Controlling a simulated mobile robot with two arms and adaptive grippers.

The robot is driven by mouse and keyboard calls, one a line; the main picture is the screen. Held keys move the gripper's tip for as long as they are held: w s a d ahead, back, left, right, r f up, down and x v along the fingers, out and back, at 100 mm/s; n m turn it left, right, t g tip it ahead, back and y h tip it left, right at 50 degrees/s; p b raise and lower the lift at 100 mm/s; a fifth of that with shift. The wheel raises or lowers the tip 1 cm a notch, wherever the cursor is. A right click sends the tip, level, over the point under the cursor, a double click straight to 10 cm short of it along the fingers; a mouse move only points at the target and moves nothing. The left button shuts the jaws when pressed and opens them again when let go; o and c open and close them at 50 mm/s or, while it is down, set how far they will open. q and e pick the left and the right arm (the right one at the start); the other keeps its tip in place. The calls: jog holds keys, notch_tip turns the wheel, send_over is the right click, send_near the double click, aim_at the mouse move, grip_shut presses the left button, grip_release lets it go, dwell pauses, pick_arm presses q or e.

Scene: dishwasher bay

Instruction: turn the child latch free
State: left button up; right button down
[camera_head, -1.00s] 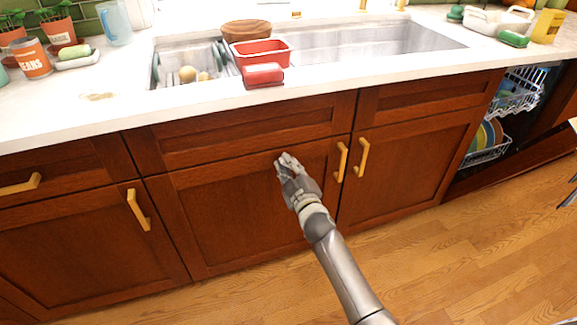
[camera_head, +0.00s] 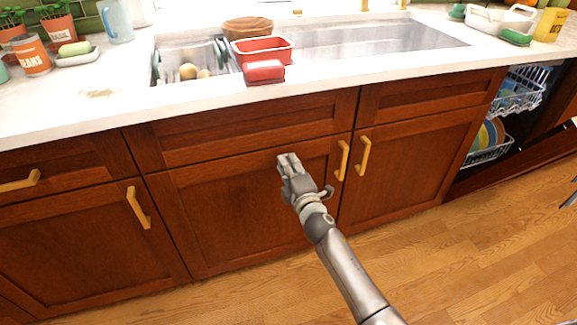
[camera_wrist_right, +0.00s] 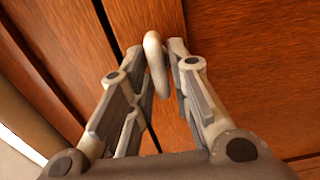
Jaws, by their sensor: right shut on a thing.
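The child latch (camera_wrist_right: 155,62) is a small, rounded, off-white bar in the right wrist view. It lies between the fingertips of my right gripper, at a dark seam between wooden cabinet panels, and runs at a slight angle to that seam. My right gripper (camera_head: 288,160) is shut on it; both fingers (camera_wrist_right: 162,68) flank it in the wrist view. In the head view the gripper is at the top edge of the cabinet door (camera_head: 225,215) under the sink, and it hides the latch. My left gripper is not in view.
Yellow handles (camera_head: 343,160) stand out from the doors just right of the gripper. An open dishwasher with racks (camera_head: 490,140) is at the right. The wooden floor (camera_head: 470,250) in front looks clear.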

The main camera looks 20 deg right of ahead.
jog(key=shift+n, duration=0.3)
jog(key=c, duration=1.4)
grip_release()
jog(key=s, duration=1.2)
jog(key=shift+d, duration=0.2)
jog(key=shift+f, duration=0.1)
